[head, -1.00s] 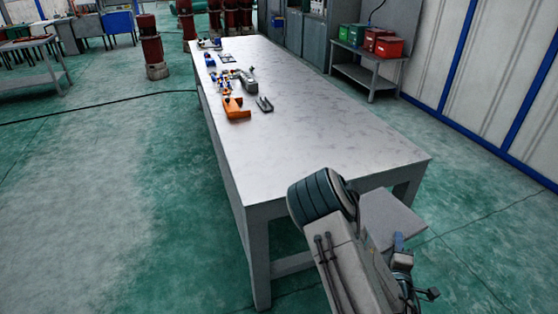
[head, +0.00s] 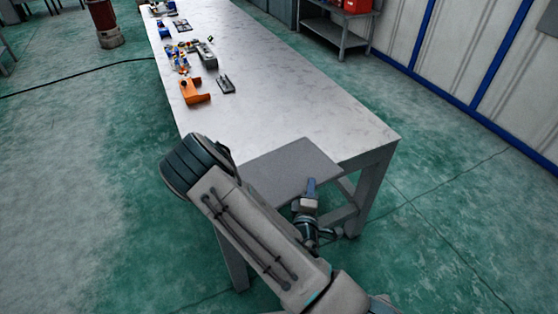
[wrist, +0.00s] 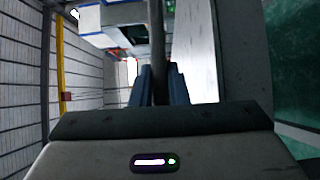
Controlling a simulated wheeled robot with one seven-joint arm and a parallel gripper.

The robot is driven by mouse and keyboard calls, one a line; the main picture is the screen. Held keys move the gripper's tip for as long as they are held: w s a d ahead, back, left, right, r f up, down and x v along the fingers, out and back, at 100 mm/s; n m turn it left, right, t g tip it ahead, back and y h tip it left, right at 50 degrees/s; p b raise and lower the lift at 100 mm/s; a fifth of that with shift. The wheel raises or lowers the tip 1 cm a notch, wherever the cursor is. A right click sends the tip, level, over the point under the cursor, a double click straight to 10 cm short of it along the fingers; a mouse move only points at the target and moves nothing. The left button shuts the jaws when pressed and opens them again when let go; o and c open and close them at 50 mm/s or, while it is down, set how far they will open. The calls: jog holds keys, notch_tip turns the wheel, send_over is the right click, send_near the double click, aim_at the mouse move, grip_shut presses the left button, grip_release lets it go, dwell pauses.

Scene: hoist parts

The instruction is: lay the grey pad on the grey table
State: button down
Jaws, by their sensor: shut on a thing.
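The grey pad (head: 288,168) is a flat, thin square panel in my gripper at the near end of the grey table (head: 300,115). In the head view it overlaps the table's near edge; its height above the top cannot be told. My gripper (head: 311,186) is shut on the pad's near edge, on the side away from the table. In the wrist view the pad (wrist: 157,45) shows edge-on as a dark strip between the blue fingers (wrist: 160,88). My arm hides the table's near left corner.
On the table's far left part lie an orange bracket (head: 194,91), a dark grey piece (head: 226,84) and several small parts. The near half of the top is bare. A shelf with a red box (head: 357,6) stands behind, by the wall.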

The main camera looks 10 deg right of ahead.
jog(key=w+h+b, duration=0.1)
jog(key=b, duration=0.4)
jog(key=w+f+m+h+b, duration=0.1)
jog(key=b, duration=0.5)
jog(key=shift+a+f+m+g, duration=0.25)
jog(key=shift+m+g, duration=0.05)
jog(key=shift+g, duration=0.1)
jog(key=w+a+f+b, duration=0.1)
jog(key=w+a+f, duration=0.1)
jog(key=w+f, duration=0.4)
jog(key=shift+w+f, duration=0.2)
jog(key=shift+f, duration=0.4)
